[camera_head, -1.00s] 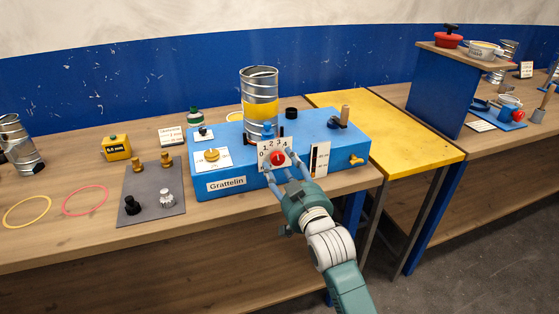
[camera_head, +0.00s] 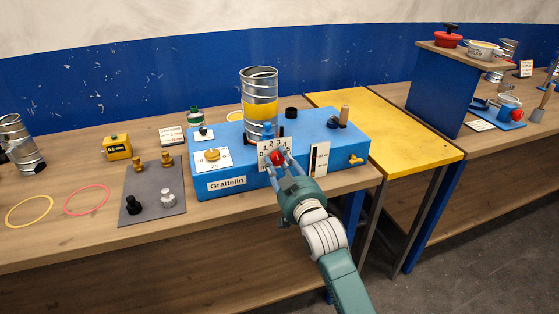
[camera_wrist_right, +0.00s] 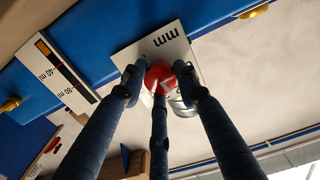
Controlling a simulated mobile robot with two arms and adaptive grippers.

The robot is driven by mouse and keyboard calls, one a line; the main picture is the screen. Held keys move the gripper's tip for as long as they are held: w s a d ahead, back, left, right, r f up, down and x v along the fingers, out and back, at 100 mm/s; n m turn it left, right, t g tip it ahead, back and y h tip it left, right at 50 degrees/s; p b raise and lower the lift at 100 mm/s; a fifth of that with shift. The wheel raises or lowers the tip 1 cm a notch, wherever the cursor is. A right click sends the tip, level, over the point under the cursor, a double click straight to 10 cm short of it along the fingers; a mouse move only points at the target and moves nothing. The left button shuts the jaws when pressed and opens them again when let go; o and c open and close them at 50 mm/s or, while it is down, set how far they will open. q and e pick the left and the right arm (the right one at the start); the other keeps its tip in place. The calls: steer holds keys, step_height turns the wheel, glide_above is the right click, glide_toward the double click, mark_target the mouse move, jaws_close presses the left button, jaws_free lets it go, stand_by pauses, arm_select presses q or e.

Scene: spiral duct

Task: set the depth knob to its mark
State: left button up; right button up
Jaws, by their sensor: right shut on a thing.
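The depth knob, a red round knob (camera_head: 277,158), sits on a white numbered dial plate (camera_head: 263,147) on the front of the blue machine (camera_head: 325,128). The plate's numbers are partly covered by my fingers. My right gripper (camera_head: 280,160) is shut on the red knob, its fingers around it. In the right wrist view the knob (camera_wrist_right: 160,78) lies between the fingertips, with a pale line on its face, and the plate (camera_wrist_right: 152,48) shows "mm". I cannot read where the knob points against the plate. My left gripper is not in view.
A scale plate (camera_head: 319,160) is just right of the dial, and a brass knob (camera_head: 356,160) is farther right. A spiral duct (camera_head: 260,92) stands on the machine behind. A grey mat (camera_head: 153,195) with several small knobs lies left.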

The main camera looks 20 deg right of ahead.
steer(key=shift+r+n, duration=0.1)
steer(key=shift+n, duration=0.2)
steer(key=o, duration=1.2)
steer(key=shift+c, duration=0.2)
steer(key=s, duration=1.2)
steer(key=shift+d, duration=0.2)
